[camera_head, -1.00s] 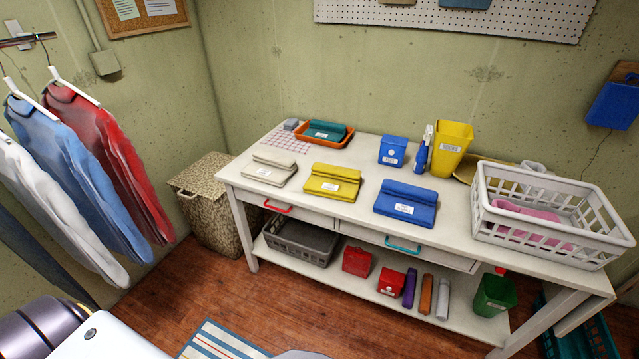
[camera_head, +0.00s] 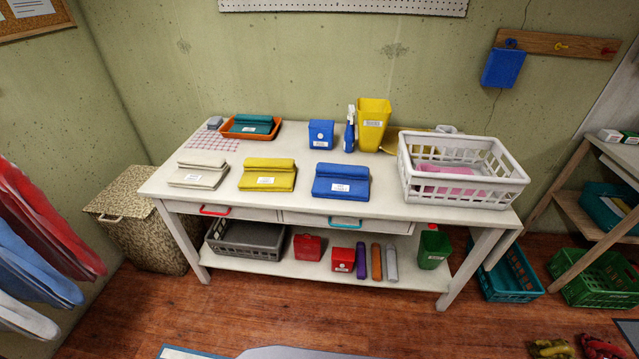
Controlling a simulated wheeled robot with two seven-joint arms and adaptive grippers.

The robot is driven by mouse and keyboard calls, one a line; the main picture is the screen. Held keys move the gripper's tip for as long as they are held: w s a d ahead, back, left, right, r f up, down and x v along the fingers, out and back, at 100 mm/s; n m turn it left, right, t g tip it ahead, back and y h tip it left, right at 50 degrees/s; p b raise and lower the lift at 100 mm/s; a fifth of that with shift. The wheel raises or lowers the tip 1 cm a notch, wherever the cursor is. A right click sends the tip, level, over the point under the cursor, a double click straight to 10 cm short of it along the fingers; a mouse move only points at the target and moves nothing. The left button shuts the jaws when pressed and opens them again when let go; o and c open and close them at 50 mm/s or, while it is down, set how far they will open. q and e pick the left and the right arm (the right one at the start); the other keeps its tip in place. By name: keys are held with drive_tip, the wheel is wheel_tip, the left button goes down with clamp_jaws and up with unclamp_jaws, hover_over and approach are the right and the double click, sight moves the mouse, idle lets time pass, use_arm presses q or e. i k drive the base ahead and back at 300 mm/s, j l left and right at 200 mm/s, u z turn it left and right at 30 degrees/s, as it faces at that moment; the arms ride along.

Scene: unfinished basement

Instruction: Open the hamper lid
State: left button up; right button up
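The hamper (camera_head: 150,238) is a tan, mottled box on the floor, left of the white table and against the wall. Neither of my grippers shows in the head view, so I see nothing touching the hamper.
The white table (camera_head: 388,217) holds folded cloths, a blue box, a yellow bin and a white basket (camera_head: 464,190). Hanging clothes (camera_head: 30,265) are at the left, near the hamper. Crates (camera_head: 590,279) and a shelf stand at the right.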

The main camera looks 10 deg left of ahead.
sight(121, 198)
drive_tip(key=u, duration=1.85)
drive_tip(key=i+j+z, duration=0.15)
drive_tip(key=i+z, duration=0.2)
drive_tip(key=i, duration=0.25)
drive_tip(key=i+j+z, duration=0.35)
drive_tip(key=i, duration=0.2)
drive_tip(key=i+j+z, duration=0.4)
drive_tip(key=i, duration=0.15)
